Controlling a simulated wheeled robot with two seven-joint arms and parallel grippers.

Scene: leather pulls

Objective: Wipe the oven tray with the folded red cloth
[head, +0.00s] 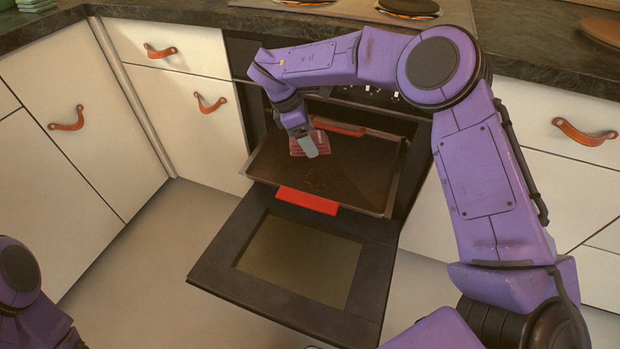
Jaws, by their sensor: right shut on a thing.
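The dark oven tray (345,182) sits pulled partly out of the open oven, with a red grip (307,201) on its front edge and another red grip (338,126) at its back. Faint dark marks show on its surface. My right gripper (309,151) reaches down over the back left part of the tray and is shut on the folded red cloth (323,145). The cloth is at the tray's surface, but I cannot tell whether it presses on it. Only part of my left arm shows at the lower left; its gripper is out of view.
The oven door (245,290) hangs open below and in front of the tray. White cabinets with leather pulls stand on both sides. The dark counter (530,50) runs along the back, with hob plates (408,8) above the oven. The floor (130,265) at left is clear.

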